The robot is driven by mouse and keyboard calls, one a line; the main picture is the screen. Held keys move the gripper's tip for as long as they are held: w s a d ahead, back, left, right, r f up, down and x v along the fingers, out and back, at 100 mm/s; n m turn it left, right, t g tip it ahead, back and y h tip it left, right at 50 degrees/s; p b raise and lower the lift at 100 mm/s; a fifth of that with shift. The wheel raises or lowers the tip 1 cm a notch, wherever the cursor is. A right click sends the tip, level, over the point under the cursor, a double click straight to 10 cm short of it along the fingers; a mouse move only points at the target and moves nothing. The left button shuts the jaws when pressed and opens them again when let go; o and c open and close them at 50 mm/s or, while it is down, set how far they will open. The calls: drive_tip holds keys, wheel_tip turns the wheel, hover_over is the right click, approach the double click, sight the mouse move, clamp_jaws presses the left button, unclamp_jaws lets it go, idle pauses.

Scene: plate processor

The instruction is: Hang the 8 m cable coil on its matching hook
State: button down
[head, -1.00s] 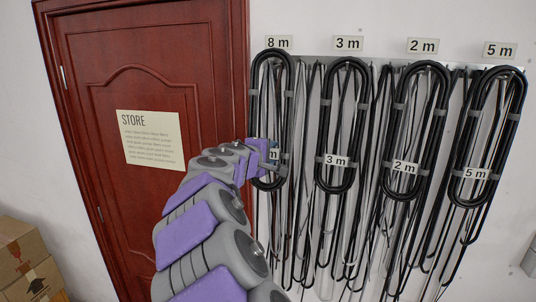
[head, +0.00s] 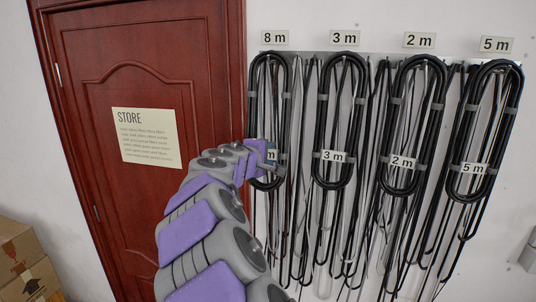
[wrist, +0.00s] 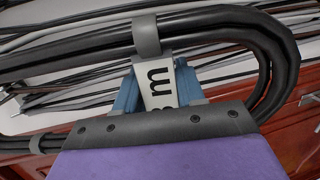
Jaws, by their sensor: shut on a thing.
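The black 8 m cable coil (head: 285,98) is a long upright loop below the 8 m sign (head: 274,37), in front of the wall rack. Its top is near the rack's upper edge, but I cannot tell whether it rests on a hook. My gripper (head: 268,154) is shut on the coil's white tag near its lower end. In the wrist view, the blue jaws of my gripper (wrist: 157,92) hold the tag (wrist: 160,82), whose "m" shows and whose digit is partly hidden. The coil's black strands (wrist: 225,22) pass beyond the jaws.
The 3 m coil (head: 360,110), 2 m coil (head: 436,100) and 5 m coil (head: 514,115) hang to the right below their signs. Thin loose cables hang between and behind them. A red door (head: 150,70) is left, with cardboard boxes (head: 25,255) at the lower left.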

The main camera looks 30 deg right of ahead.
drive_tip(key=c, duration=0.6)
unclamp_jaws()
drive_tip(key=v, duration=1.8)
drive_tip(key=s+a+f+m+g+y+b, duration=0.1)
drive_tip(key=s+f+m+g+y+b, duration=0.1)
drive_tip(key=s+f, duration=0.5)
drive_tip(key=s+a+f+m+g+y+b, duration=0.1)
drive_tip(key=s+f+m+g+y+b, duration=0.15)
drive_tip(key=f, duration=0.75)
drive_tip(key=s+a+f+m+g+y+b, duration=0.1)
drive_tip(key=s+f+m+y+b, duration=0.1)
drive_tip(key=s+f, duration=0.55)
drive_tip(key=s+a+f+g+y+b, duration=0.2)
drive_tip(key=s+a+f, duration=0.4)
drive_tip(key=s, duration=0.3)
drive_tip(key=s+a+f+g+y+b, duration=0.2)
drive_tip(key=s+a+f+y, duration=0.3)
drive_tip(key=s+f, duration=0.3)
drive_tip(key=shift+s+a+f, duration=0.25)
drive_tip(key=shift+s+a, duration=0.55)
drive_tip(key=shift+s, duration=0.15)
